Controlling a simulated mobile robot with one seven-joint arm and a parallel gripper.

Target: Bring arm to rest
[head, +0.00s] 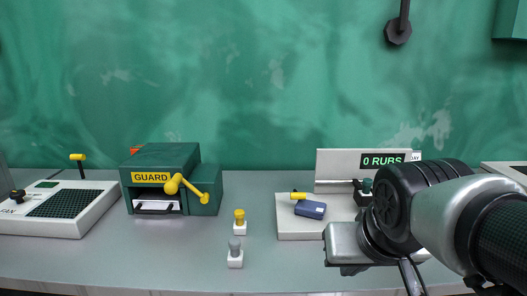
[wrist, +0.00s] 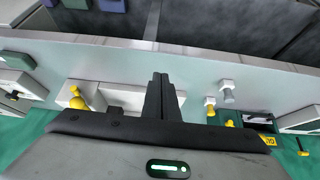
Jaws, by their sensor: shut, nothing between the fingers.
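My arm (head: 450,215) reaches in from the right of the head view, over the right front part of the grey bench (head: 180,262). In the wrist view my gripper (wrist: 160,78) is shut, its two dark fingers together with nothing between them. In the head view the fingers are hard to make out below the silver wrist part. The gripper touches no object that I can see.
A green GUARD box (head: 165,160) with a yellow lever (head: 187,187) stands left of centre. Yellow (head: 240,222) and grey (head: 235,253) knobs stand mid-bench. A white "0 RUBS" station (head: 335,165), with a blue block (head: 310,209), is partly behind my arm. A white panel (head: 75,222) lies far left.

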